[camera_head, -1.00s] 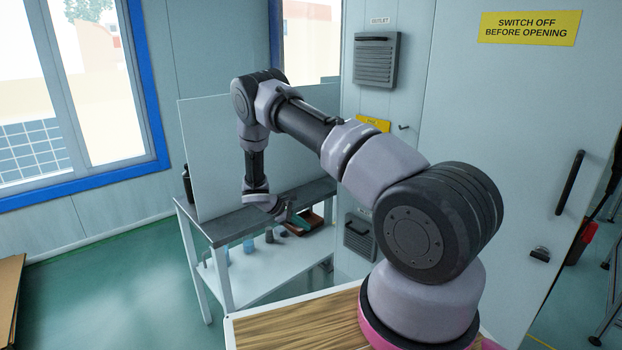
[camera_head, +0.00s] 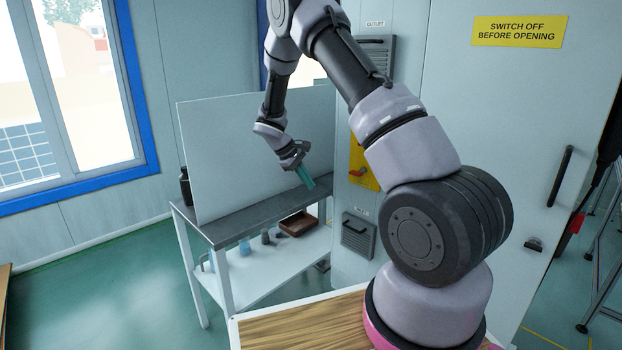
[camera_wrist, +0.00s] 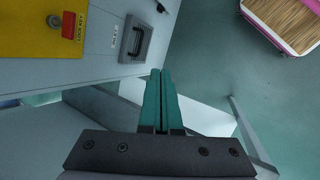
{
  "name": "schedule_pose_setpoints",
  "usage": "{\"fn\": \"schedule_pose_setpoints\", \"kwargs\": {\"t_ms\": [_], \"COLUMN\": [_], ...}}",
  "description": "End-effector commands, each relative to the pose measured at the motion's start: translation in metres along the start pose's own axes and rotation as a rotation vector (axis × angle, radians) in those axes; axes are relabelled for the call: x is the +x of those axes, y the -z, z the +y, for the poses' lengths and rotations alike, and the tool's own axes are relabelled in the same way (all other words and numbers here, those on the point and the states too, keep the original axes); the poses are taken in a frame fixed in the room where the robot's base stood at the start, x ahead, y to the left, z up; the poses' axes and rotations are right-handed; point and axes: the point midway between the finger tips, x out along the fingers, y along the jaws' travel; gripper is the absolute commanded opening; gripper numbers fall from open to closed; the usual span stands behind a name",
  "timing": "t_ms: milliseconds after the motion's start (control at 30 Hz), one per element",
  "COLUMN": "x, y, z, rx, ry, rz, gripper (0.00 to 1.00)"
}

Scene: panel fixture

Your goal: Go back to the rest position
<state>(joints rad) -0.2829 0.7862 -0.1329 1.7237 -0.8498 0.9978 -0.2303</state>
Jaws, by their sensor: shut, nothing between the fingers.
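My gripper (camera_head: 305,178) is raised above the grey-topped bench in the head view, in front of the pale upright board (camera_head: 255,150). Its teal fingers (camera_wrist: 160,98) point up the picture in the wrist view and are closed together, with nothing between them. They touch nothing that I can see. My arm rises from its base and bends over at the top of the head view, where its upper bend is cut off.
The bench (camera_head: 240,218) has a lower shelf with a brown tray (camera_head: 298,224) and several small items. A yellow panel (camera_head: 362,165) with a red key switch (camera_wrist: 68,24) is on the cabinet (camera_head: 480,140). A grey vent (camera_wrist: 136,40) is nearby. Green floor lies open at left.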

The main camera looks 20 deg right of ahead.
Motion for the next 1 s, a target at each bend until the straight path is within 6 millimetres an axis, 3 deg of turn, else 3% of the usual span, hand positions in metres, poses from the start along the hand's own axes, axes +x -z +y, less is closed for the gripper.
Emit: {"fn": "schedule_pose_setpoints", "kwargs": {"t_ms": [367,467,567,700,1000], "x": [-0.02,-0.034,-0.063,-0.116,-0.209], "y": [-0.012,-0.02,-0.041,-0.082,-0.182], "z": [0.006,0.011,0.018,0.027,0.021], "rx": [0.052,0.087,0.158,0.297,0.576], "ry": [0.026,0.043,0.08,0.157,0.326], "rz": [0.025,0.045,0.083,0.163,0.34], "gripper": [0.0,0.0,0.0,0.0,0.0]}}
